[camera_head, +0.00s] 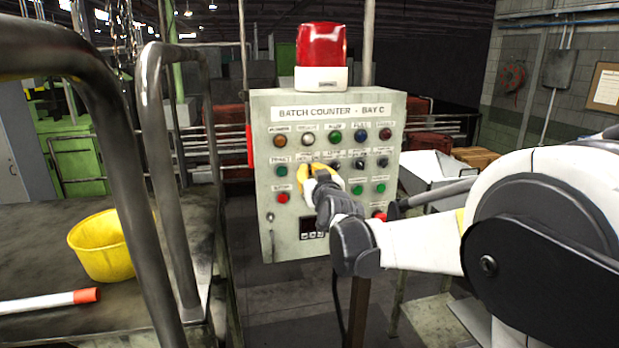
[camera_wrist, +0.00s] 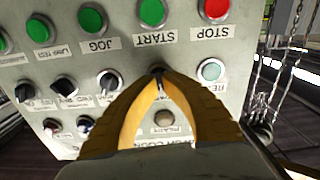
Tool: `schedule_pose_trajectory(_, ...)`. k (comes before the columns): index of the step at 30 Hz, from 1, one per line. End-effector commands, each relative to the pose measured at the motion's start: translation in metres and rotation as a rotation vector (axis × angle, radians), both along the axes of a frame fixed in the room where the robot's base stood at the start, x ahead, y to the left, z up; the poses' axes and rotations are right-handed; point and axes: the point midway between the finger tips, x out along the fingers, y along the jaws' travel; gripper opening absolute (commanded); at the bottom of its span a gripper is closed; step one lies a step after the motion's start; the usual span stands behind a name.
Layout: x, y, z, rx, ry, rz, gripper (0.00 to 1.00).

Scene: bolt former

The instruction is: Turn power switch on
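A grey control panel (camera_head: 277,230) titled "BATCH COUNTER - BAY C" stands ahead, with rows of buttons and selector switches. My gripper (camera_head: 308,170) reaches its middle row from the right.
A red beacon (camera_head: 321,45) tops the panel. A green START button (camera_wrist: 151,12) and red STOP button (camera_wrist: 215,9) lie close to my fingers. A cart with metal rails (camera_head: 160,150) and a yellow bucket (camera_head: 102,246) is at left.

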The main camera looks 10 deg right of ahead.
Motion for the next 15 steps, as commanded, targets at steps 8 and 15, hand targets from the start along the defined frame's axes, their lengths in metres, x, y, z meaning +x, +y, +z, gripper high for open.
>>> schedule_pose_trajectory(8, 0.0002, -0.0031, -0.0023, 0.255, -0.001, -0.004, 0.00)
schedule_pose_trajectory(15, 0.0004, -0.0043, -0.0022, 0.443, -0.002, -0.006, 0.00)
